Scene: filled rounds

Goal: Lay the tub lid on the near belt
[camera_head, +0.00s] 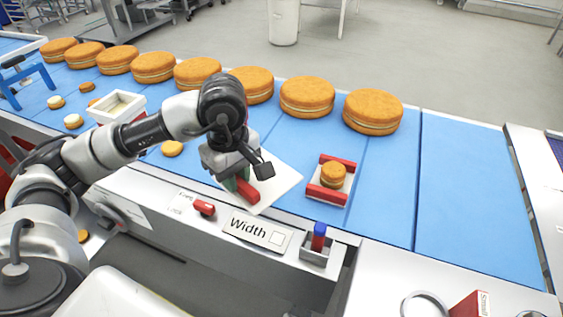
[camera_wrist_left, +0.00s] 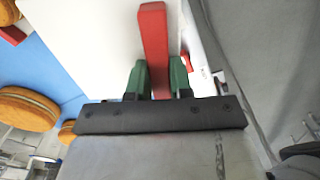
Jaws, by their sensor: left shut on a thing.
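The tub lid (camera_head: 284,183) is a thin white square plate with a red bar handle (camera_head: 248,191). My left gripper (camera_head: 243,184) is shut on this handle. In the left wrist view the green fingers (camera_wrist_left: 160,78) close on both sides of the red bar (camera_wrist_left: 153,40), with the white lid (camera_wrist_left: 95,40) beyond. The lid is at the near edge of the blue belt (camera_head: 390,190), overlapping the edge in the picture; I cannot tell whether it touches. An open white tub (camera_head: 118,102) stands on the belt at left. My right gripper is not in view.
Large round filled cakes (camera_head: 307,96) line the far side of the belt. A small cake sits on a white holder with red bars (camera_head: 328,193) right of the lid. The right belt is bare.

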